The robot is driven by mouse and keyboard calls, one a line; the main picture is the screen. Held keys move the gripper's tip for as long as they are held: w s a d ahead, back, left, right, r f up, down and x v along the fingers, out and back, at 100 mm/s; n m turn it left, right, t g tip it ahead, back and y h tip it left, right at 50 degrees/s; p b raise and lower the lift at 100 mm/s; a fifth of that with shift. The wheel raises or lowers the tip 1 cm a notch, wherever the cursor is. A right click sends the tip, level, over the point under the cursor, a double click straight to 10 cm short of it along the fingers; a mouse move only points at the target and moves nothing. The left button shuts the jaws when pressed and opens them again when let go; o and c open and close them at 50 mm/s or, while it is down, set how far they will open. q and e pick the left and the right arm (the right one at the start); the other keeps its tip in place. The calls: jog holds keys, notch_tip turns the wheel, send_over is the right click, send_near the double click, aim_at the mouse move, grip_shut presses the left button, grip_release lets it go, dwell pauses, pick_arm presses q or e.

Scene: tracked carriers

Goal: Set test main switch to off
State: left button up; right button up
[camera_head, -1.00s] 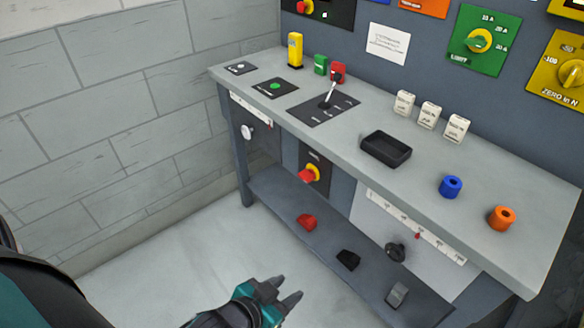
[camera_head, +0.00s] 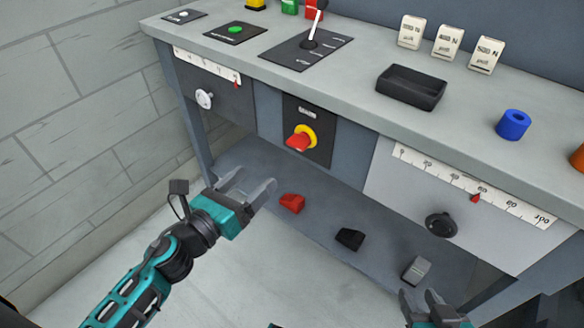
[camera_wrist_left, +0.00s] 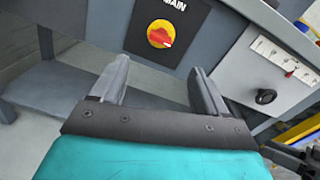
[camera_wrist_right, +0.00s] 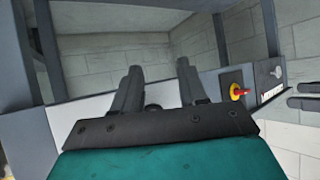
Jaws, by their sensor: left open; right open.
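The main switch (camera_head: 301,138) is a red handle on a yellow disc, set in a dark panel (camera_head: 309,121) on the bench front. In the left wrist view the switch (camera_wrist_left: 160,34) sits ahead of the fingers, under a label ending in "AIN". It also shows at the right in the right wrist view (camera_wrist_right: 238,92). My left gripper (camera_head: 250,186) is open and empty, below and left of the switch and apart from it. My right gripper (camera_head: 425,300) is open and empty, low at the right, in front of the lower shelf.
A white knob (camera_head: 204,98) and scale sit left of the switch; a black knob (camera_head: 441,224) and scale sit right. The benchtop (camera_head: 360,62) overhangs the panel. The lower shelf (camera_head: 250,160) holds a red piece (camera_head: 292,203), a black piece (camera_head: 349,239) and a grey piece (camera_head: 416,270).

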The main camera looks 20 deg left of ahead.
aim_at(294, 147)
pick_arm(q)
jog(key=w+d+m, duration=0.1)
jog(key=w, duration=0.3)
jog(key=w+d+m, duration=0.1)
jog(key=w+d, duration=0.1)
jog(key=w, duration=0.2)
jog(key=w+d+m, duration=0.1)
jog(key=w, duration=0.3)
jog(key=shift+w+d+f+h+p, duration=0.25)
jog(key=shift+w+f+h+p, duration=0.05)
jog(key=shift+p, duration=0.05)
pick_arm(e)
jog(key=shift+f, duration=0.2)
pick_arm(q)
jog(key=c, duration=1.1)
jog(key=shift+o, duration=0.2)
